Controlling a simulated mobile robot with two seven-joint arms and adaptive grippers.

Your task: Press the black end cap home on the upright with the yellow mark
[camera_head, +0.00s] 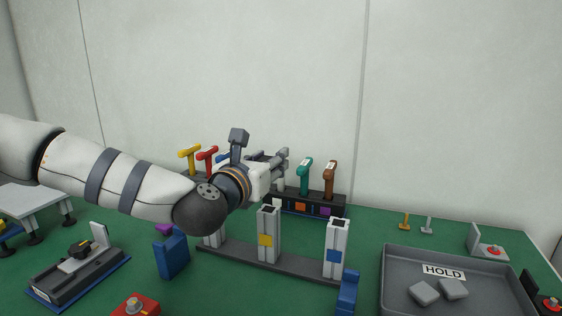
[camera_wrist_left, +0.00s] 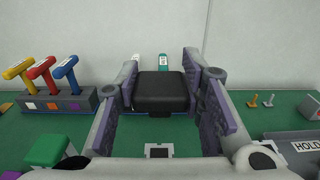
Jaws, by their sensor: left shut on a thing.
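The upright with the yellow mark (camera_head: 264,240) stands in the middle of a dark grey base bar, between two other light uprights. Its top looks open. My left gripper (camera_head: 279,163) is above and slightly behind it in the head view. In the left wrist view the black end cap (camera_wrist_left: 160,92) sits between the two purple-padded fingers, and the gripper is shut on it. The cap is hidden in the head view. An upright's open top (camera_wrist_left: 158,151) shows below the cap in the wrist view; its mark is not visible there. My right gripper is not in view.
The blue-marked upright (camera_head: 336,254) stands to the right, and the left upright (camera_head: 214,239) is partly hidden. Behind is a black rack (camera_head: 330,207) with teal and brown handles. A grey HOLD tray (camera_head: 400,285) holds two grey blocks. Blue blocks (camera_head: 173,256) stand near the bar.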

